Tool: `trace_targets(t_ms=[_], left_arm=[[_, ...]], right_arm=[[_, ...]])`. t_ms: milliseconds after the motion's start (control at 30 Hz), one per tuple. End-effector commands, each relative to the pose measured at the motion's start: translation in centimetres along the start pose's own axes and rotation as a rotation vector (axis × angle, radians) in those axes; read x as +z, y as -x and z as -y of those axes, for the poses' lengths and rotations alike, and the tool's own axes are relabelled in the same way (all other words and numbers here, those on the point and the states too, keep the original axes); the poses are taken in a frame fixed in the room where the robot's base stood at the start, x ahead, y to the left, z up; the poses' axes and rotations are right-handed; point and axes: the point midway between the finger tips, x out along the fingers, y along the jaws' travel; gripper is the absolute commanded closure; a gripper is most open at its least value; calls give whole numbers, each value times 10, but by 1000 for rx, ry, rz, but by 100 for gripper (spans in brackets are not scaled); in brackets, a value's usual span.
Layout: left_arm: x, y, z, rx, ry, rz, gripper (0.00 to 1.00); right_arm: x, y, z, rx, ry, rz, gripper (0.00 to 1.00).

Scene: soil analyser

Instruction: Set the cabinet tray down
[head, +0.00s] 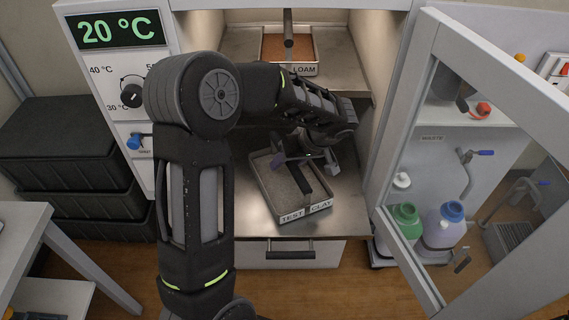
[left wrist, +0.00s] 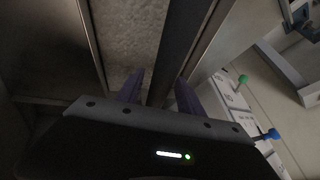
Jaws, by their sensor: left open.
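The tray labelled TEST CLAY (head: 292,217) rests on the metal lower surface of the open cabinet in the head view. It is a shallow metal box of grey soil with a dark bar handle across it. My left gripper (head: 304,164) is over the back part of this tray. In the left wrist view my left gripper (left wrist: 159,86) is open, with its purple fingers on either side of the tray's dark handle (left wrist: 175,50). I cannot tell whether either finger touches it. My forearm hides part of the cabinet. My right gripper is not in view.
A LOAM tray (head: 303,70) sits on the shelf above. The glass door (head: 432,130) stands open at the right, with bottles (head: 443,226) behind it. A drawer handle (head: 290,254) is below. Bare metal surface lies right of the clay tray.

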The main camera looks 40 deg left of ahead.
Motion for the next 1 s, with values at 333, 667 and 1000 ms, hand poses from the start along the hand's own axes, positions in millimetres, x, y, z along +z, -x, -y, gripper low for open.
trace_targets(t_ms=[333,667,1000], left_arm=[[0,72,-1,5,0,-3,56],[0,105,0,2,0,1,56],[0,105,0,2,0,1,56]], right_arm=[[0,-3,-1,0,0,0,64],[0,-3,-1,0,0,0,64],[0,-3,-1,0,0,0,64]])
